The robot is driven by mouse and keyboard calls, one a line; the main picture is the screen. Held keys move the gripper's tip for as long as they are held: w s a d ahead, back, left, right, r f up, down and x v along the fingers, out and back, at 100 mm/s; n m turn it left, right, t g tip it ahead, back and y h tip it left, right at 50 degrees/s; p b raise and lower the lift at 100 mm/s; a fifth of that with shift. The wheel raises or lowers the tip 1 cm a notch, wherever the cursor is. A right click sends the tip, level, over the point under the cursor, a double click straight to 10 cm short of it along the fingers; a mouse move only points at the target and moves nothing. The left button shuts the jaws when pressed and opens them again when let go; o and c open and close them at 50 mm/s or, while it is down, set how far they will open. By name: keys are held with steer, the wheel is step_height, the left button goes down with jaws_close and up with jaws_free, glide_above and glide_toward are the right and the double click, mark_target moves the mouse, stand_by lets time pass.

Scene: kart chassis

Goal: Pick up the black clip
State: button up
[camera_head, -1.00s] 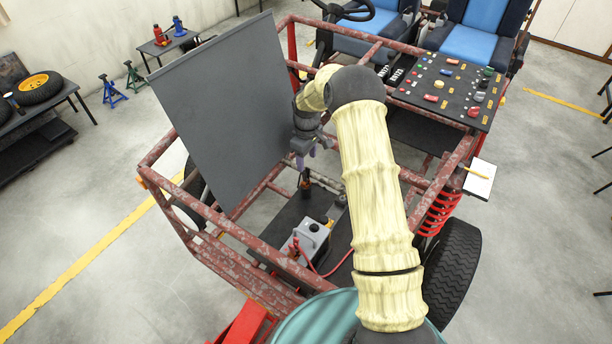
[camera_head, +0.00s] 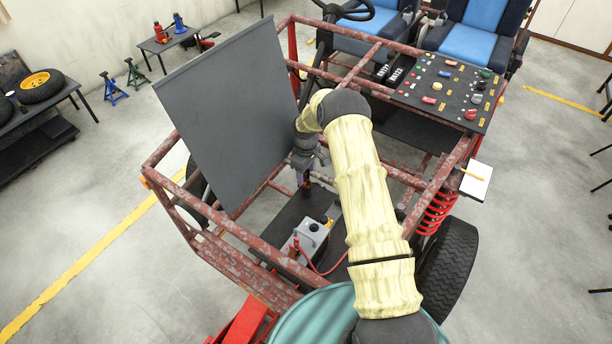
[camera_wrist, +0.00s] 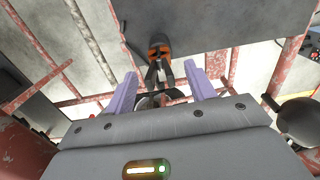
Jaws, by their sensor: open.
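The black clip (camera_wrist: 158,72) shows in the wrist view, dark with an orange-brown end, between the lilac fingers of my gripper (camera_wrist: 160,76). The fingers are spread on either side of it; no contact shows. In the head view my gripper (camera_head: 303,172) points down inside the red frame, beside the grey panel. The clip (camera_head: 305,187) is a small dark and orange shape just below the fingers there, partly hidden.
A grey battery box (camera_head: 311,237) with a red clip and red cable (camera_head: 318,270) stands in front of my gripper. The upright grey panel (camera_head: 228,110) is close on the left. Rusty red frame tubes (camera_head: 262,245) surround the space.

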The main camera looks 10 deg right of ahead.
steer(key=shift+f, duration=0.85)
steer(key=c, duration=1.1)
steer(key=shift+o, duration=0.2)
step_height(320, 180, up, 18)
steer(key=b, duration=0.4)
steer(key=shift+d, duration=0.15)
